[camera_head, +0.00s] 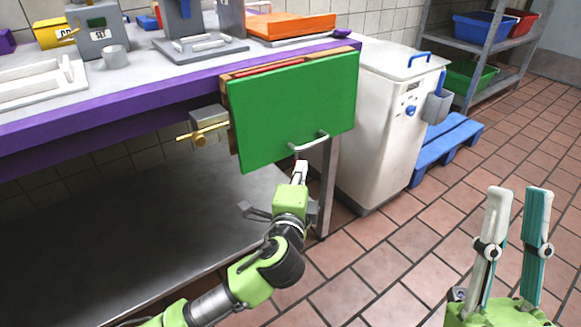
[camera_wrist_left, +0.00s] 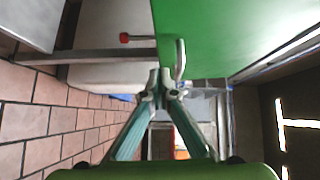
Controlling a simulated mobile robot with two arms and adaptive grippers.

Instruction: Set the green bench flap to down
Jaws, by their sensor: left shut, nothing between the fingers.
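The green bench flap (camera_head: 290,105) hangs from the front edge of the bench (camera_head: 130,112), its face steep and its top close to the worktop level. Its grey bar handle (camera_head: 308,142) is near its lower edge. My left gripper (camera_head: 299,168) is shut and empty, just below the handle. In the left wrist view the flap (camera_wrist_left: 240,38) fills the upper right, and the handle (camera_wrist_left: 180,60) stands close beside the left fingertips (camera_wrist_left: 163,84); I cannot tell whether they touch. My right gripper (camera_head: 517,190) is open and empty, over the floor at the lower right.
A brass-coloured latch (camera_head: 200,137) sits left of the flap. A white bin (camera_head: 385,120) stands right of the bench leg (camera_head: 328,190). A blue pallet (camera_head: 445,148) and a rack (camera_head: 480,55) with crates lie beyond. The tiled floor in front is free.

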